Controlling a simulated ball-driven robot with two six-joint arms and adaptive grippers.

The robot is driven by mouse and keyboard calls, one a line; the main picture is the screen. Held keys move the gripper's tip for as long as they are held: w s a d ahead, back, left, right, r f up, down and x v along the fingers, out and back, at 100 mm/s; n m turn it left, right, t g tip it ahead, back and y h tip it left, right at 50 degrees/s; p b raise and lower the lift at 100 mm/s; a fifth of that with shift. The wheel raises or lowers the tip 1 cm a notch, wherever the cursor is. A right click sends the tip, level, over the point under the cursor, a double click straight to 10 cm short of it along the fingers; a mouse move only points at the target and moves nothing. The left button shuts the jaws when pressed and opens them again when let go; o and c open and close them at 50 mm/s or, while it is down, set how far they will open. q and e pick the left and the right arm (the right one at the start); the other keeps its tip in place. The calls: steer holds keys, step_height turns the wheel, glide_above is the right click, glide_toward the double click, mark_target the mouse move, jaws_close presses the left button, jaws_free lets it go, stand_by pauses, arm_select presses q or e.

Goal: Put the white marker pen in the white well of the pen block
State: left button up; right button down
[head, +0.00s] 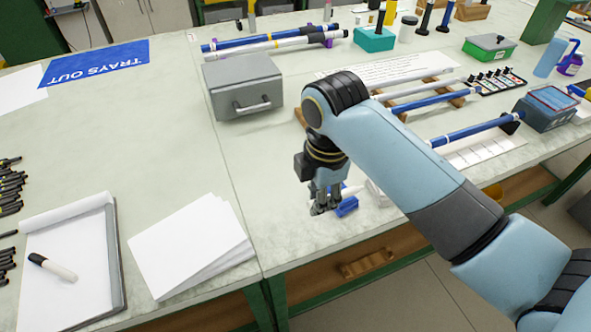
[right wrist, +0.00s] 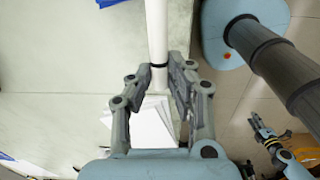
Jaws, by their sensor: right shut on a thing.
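A white marker pen with a black cap (head: 52,268) lies on the notepad at the front left. My right gripper (head: 326,207) is low over the table's front edge. In the right wrist view its fingers (right wrist: 159,72) are shut on a white rod-like thing (right wrist: 157,35) with a dark band, which runs up out of the picture. I cannot tell what it is. A small blue piece (head: 347,208) shows beside the fingers in the head view. I cannot make out the pen block for certain. My left gripper is not clearly in view in the head view.
A notepad (head: 103,290) and a paper stack (head: 190,245) lie left of the gripper. A grey box (head: 243,85) stands behind it. White and blue rods (head: 433,101) lie on wooden rests at the right. The table is clear at centre left.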

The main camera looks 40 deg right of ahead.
glide_above(277, 217)
step_height(277, 217, down, 6)
steer(key=shift+r+b, duration=0.15)
steer(key=shift+b, duration=0.15)
steer(key=shift+s+f, duration=0.1)
steer(key=shift+f, duration=1.8)
steer(key=shift+f, duration=0.15)
steer(key=c, duration=1.2)
jaws_free()
steer(key=shift+c, duration=0.2)
